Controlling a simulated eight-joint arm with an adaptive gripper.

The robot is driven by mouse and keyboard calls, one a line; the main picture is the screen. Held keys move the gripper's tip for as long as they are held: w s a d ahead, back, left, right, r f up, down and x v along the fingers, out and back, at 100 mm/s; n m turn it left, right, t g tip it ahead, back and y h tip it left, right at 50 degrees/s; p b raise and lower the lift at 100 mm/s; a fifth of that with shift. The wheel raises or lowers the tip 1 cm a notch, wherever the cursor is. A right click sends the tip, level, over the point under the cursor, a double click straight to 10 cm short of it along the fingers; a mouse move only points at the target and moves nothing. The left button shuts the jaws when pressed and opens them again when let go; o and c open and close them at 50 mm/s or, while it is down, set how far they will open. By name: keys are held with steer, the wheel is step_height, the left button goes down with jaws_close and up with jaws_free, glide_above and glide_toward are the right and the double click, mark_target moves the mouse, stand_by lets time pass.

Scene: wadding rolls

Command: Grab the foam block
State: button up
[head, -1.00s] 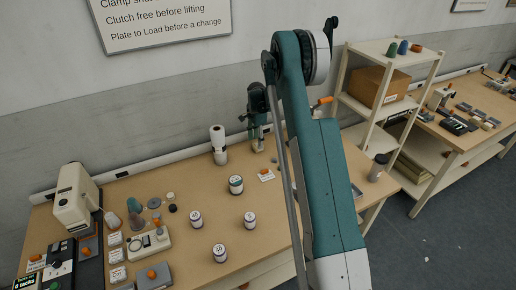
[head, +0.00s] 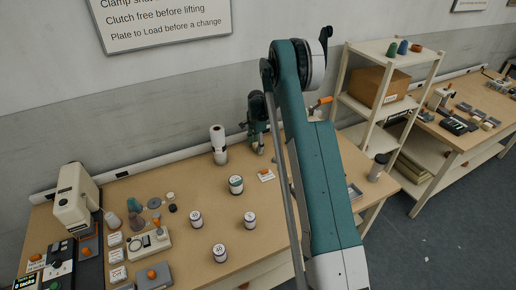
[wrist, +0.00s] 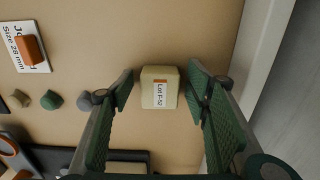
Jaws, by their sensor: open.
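The foam block (wrist: 150,74) is a cream cube with a label reading "Lot F-52" and an orange mark. It sits on the tan worktable in the wrist view, near the table's edge. My gripper (wrist: 160,92) is open, with one green padded finger on each side of the block. Gaps of bare table show between the block and both fingers, and I cannot tell the height above it. In the head view my arm hides the block and most of the gripper.
An orange piece on a white "Size 28" card (wrist: 40,62) lies to the left in the wrist view, with small green and grey pieces (wrist: 51,100) below it. A dark tray (wrist: 60,158) lies at the lower left.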

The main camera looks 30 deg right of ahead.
steer(key=c, duration=0.8)
steer(key=shift+o, duration=0.2)
steer(key=shift+r, duration=0.15)
step_height(320, 180, up, 10)
steer(key=shift+f, duration=0.15)
stand_by(0.4)
